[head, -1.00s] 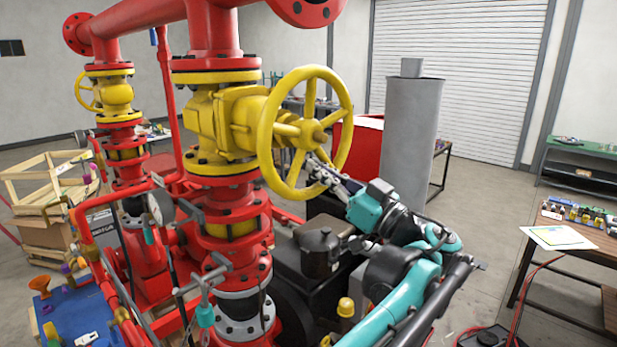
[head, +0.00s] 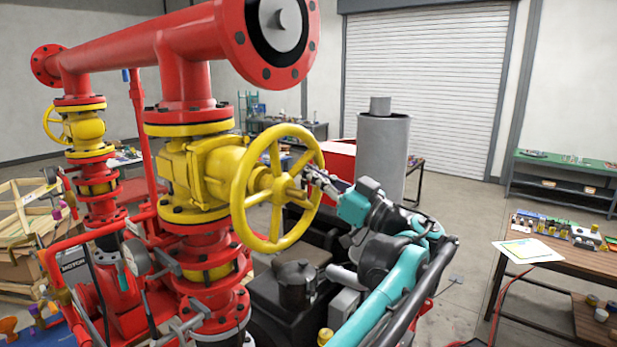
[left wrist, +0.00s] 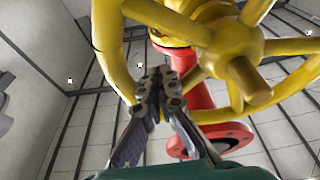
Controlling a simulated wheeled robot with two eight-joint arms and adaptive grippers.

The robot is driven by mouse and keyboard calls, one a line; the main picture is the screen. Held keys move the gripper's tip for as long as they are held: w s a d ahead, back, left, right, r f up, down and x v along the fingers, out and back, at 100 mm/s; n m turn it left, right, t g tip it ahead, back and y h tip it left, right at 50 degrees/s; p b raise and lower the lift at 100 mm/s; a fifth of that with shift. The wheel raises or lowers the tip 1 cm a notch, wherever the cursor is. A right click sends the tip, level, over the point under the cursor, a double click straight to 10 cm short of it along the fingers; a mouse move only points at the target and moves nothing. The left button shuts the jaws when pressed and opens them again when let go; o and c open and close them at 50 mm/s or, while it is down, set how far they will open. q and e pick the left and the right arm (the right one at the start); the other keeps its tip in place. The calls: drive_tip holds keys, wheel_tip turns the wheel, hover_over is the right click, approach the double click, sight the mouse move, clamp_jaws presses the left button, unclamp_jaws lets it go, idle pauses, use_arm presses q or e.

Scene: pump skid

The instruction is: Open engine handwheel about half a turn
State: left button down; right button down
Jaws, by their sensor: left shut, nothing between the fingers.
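The large yellow handwheel (head: 237,205) stands upright on the side of a yellow valve body (head: 190,172). In the left wrist view its hub and spokes (left wrist: 235,75) fill the upper right, with the rim curving down the left. My left gripper (head: 312,178) is at the right side of the wheel, close to the rim, right of the hub. In the left wrist view my left gripper (left wrist: 160,76) has its fingers together and empty, overlapping the wheel's opening inside the rim. Whether it touches rim or spoke is unclear. My right gripper is not in view.
A smaller yellow handwheel (head: 52,122) is on another valve at far left. Red pipework (head: 150,50) runs above. Dark machinery (head: 290,290) lies below the wheel. A grey cylinder (head: 383,155) stands behind, and a wooden table (head: 560,250) is at right. Open floor lies between.

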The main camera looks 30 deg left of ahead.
use_arm(q)
drive_tip(key=shift+s+r+p, duration=0.3)
drive_tip(key=shift+r+p, duration=0.05)
drive_tip(key=shift+r, duration=0.3)
drive_tip(key=shift+s+r+p, duration=0.25)
drive_tip(key=shift+r+p, duration=0.05)
drive_tip(key=shift+r, duration=0.35)
drive_tip(key=shift+d+f, duration=0.3)
drive_tip(key=shift+d, duration=0.2)
drive_tip(key=b+v, duration=0.2)
drive_tip(key=v, duration=0.6)
drive_tip(key=shift+f, duration=0.2)
